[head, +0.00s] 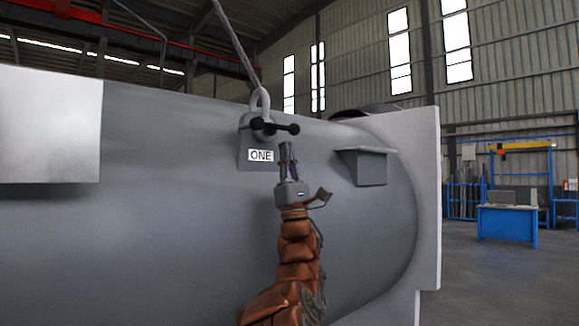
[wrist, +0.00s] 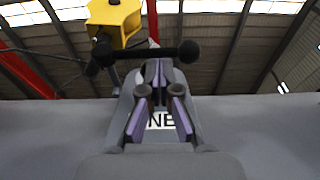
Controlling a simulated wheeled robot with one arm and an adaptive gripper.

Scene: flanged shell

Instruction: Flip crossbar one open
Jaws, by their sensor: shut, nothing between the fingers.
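Crossbar one is a black bar with round knobs (head: 282,128), at the shackle (head: 262,100) above the label ONE (head: 261,155) on a grey bracket of the big shell. In the wrist view the crossbar (wrist: 150,53) lies level across the picture, above and beyond my fingertips. My gripper (head: 288,147) points up, just below the right part of the bar in the head view. Its purple-sided fingers (wrist: 159,92) are shut and empty, and they partly hide the label in the wrist view. I cannot tell whether the fingertips touch the bar.
A cable (head: 236,40) rises from the shackle. A second bracket (head: 368,165) juts from the shell to the right, and a pale flange (head: 428,190) ends the shell. A yellow block (wrist: 115,22) hangs overhead. A blue workbench (head: 508,222) stands far right.

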